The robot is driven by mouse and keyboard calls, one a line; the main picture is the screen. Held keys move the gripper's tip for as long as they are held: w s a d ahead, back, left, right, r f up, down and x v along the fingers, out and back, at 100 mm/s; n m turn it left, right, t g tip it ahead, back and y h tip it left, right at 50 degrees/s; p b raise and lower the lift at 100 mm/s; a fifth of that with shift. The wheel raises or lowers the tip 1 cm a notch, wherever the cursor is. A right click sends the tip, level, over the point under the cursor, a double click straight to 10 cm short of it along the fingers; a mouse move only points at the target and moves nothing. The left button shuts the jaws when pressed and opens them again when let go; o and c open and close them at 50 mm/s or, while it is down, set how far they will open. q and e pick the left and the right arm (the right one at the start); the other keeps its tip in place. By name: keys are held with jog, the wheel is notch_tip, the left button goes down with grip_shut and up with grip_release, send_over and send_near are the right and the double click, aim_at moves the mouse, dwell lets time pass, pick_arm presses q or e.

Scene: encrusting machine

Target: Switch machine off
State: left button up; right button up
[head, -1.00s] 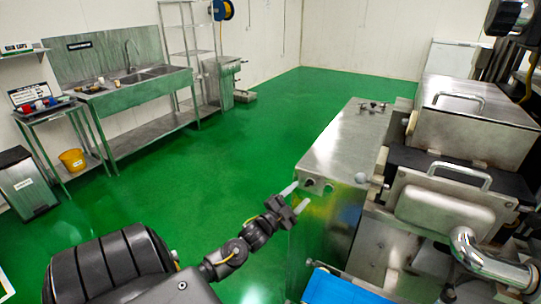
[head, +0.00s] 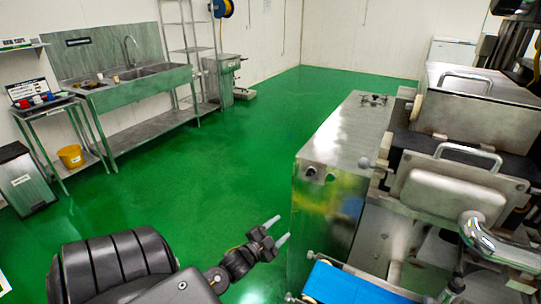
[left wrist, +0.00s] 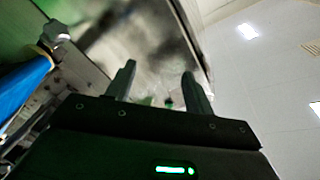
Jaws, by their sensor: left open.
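The encrusting machine (head: 330,220) stands at the right in the head view, with a steel cabinet at its near left. Two small round controls, a left one (head: 310,171) and a right one (head: 330,177), sit near the top of the cabinet's front face. Their setting is too small to tell. My left gripper (head: 281,230) is open and empty, left of the cabinet and below the controls, apart from them. In the left wrist view its two fingers (left wrist: 160,72) point at a blurred steel face (left wrist: 150,40). My right gripper is not in view.
A blue belt (head: 350,286) runs low in front of the cabinet. A round knob (head: 365,162) sticks out beside the cabinet top. Steel hoppers with handles (head: 468,152) stand at the right. A sink bench (head: 140,85) is at the far left. Green floor between is clear.

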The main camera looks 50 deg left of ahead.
pick_arm(q)
jog(key=s+f+n+g+b, duration=0.1)
jog(key=s+f+g, duration=0.1)
jog(key=f, duration=0.7)
jog(key=s+d+f+n+g+b, duration=0.1)
jog(key=s+f+g, duration=0.1)
jog(key=f, duration=0.7)
jog(key=shift+s+d+f, duration=0.25)
jog(key=shift+s+f, duration=0.1)
jog(key=s+d+f+n+g, duration=0.2)
jog(key=s+f+g, duration=0.2)
jog(key=s+f, duration=0.6)
jog(key=s+d+f+n+g, duration=0.1)
jog(key=s+d+f+g, duration=0.25)
jog(key=s+f, duration=0.6)
jog(key=s+d+f+g+h, duration=0.1)
jog(key=s+d+f+g, duration=0.1)
jog(key=s+d+f, duration=0.3)
jog(key=s+d+f+g, duration=0.3)
jog(key=s+d, duration=0.3)
jog(key=s, duration=0.6)
jog(key=shift+d+f+n+h, duration=0.15)
jog(key=shift+f+n+h, duration=0.2)
jog(key=shift+f, duration=0.55)
